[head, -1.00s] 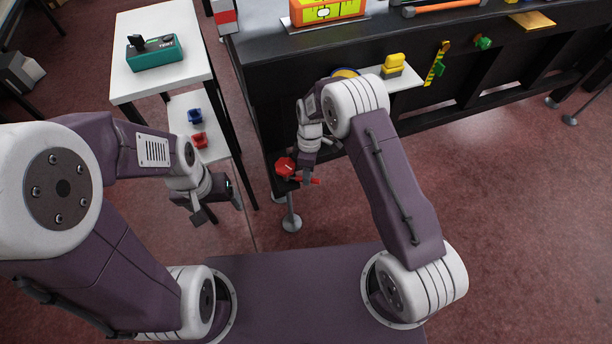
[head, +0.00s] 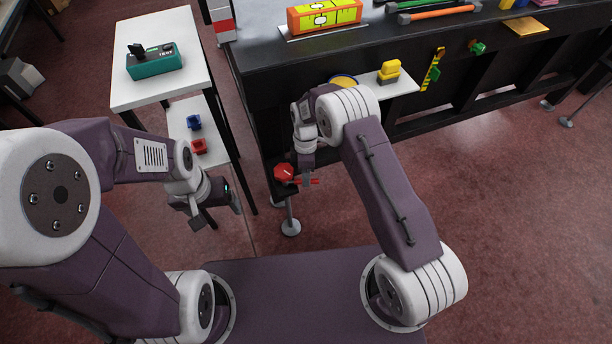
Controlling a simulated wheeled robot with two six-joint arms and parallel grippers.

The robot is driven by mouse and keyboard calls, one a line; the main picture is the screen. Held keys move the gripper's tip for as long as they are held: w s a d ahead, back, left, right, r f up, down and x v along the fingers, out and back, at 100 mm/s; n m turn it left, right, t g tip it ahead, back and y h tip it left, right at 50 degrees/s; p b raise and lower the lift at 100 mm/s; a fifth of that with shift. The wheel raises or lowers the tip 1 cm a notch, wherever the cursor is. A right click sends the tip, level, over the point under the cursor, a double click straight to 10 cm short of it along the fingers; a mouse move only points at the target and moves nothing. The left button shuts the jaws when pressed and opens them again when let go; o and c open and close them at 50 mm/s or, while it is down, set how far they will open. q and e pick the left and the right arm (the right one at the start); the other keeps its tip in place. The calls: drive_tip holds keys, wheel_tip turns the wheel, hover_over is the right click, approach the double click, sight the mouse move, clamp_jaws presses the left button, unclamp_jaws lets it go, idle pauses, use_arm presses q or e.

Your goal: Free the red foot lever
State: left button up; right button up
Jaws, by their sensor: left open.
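A red octagonal piece (head: 284,173) with a short red bar (head: 312,181) beside it is at the lower front corner of the black table; I take it as the red foot lever. My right gripper (head: 306,179) is at the red bar, pointing down, and covers part of it. I cannot tell whether its fingers touch or hold the bar. My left gripper (head: 220,208) is open and empty, in the air left of the lever, apart from it.
The black table (head: 262,112) has an orange-yellow box (head: 325,16) on top and a yellow block (head: 389,72) on a side shelf. A white table (head: 190,80) holds a teal device (head: 154,62); blue (head: 193,122) and red (head: 199,146) pieces lie on its lower shelf.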

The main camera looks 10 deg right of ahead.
drive_tip(key=o, duration=0.4)
drive_tip(key=r+p, duration=0.1)
drive_tip(key=r, duration=0.1)
drive_tip(key=w+r+p, duration=0.1)
drive_tip(key=r, duration=0.2)
drive_tip(key=r+p, duration=0.1)
drive_tip(key=r, duration=0.1)
drive_tip(key=shift+w+r, duration=0.25)
drive_tip(key=shift+w, duration=0.05)
